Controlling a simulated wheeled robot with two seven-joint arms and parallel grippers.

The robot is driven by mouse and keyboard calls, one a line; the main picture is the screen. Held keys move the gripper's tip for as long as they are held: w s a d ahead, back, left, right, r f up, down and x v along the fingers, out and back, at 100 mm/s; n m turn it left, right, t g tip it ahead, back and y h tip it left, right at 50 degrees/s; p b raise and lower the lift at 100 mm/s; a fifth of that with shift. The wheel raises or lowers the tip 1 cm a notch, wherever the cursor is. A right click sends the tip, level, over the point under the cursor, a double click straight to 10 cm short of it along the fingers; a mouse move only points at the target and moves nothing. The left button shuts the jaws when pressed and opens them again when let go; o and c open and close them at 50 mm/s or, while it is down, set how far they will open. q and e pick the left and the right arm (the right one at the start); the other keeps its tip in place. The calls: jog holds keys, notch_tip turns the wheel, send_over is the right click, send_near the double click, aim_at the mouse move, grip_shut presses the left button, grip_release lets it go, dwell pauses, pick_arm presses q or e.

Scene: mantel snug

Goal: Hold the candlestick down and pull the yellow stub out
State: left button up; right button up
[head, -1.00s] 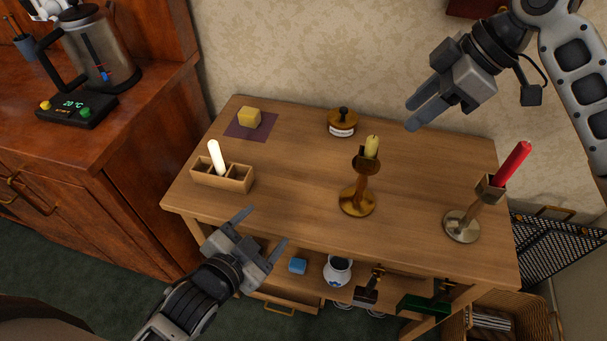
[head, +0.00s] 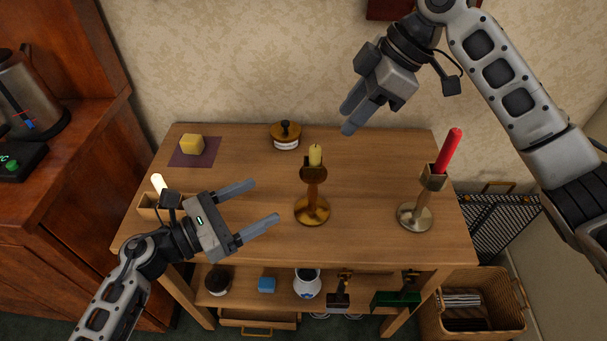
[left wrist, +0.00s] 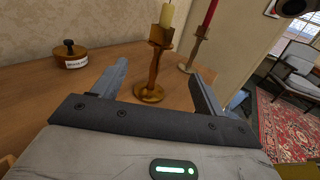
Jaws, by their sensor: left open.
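The brass candlestick (head: 312,205) stands upright on the wooden table, with the yellow stub (head: 315,156) upright in its cup. My left gripper (head: 265,201) is open and empty, its fingers pointing at the candlestick from the left, short of it.
A silver candlestick (head: 415,217) with a red candle (head: 448,150) stands to the right. A lidded round pot (head: 286,142) is behind. A yellow block on a purple mat (head: 208,155) is back left. A wooden holder (head: 147,206) with a white candle sits under my left arm.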

aim_at(321, 171)
pick_arm(q)
jog(key=x, duration=1.4)
jog(key=shift+w+d, duration=0.2)
jog(key=shift+d, duration=0.2)
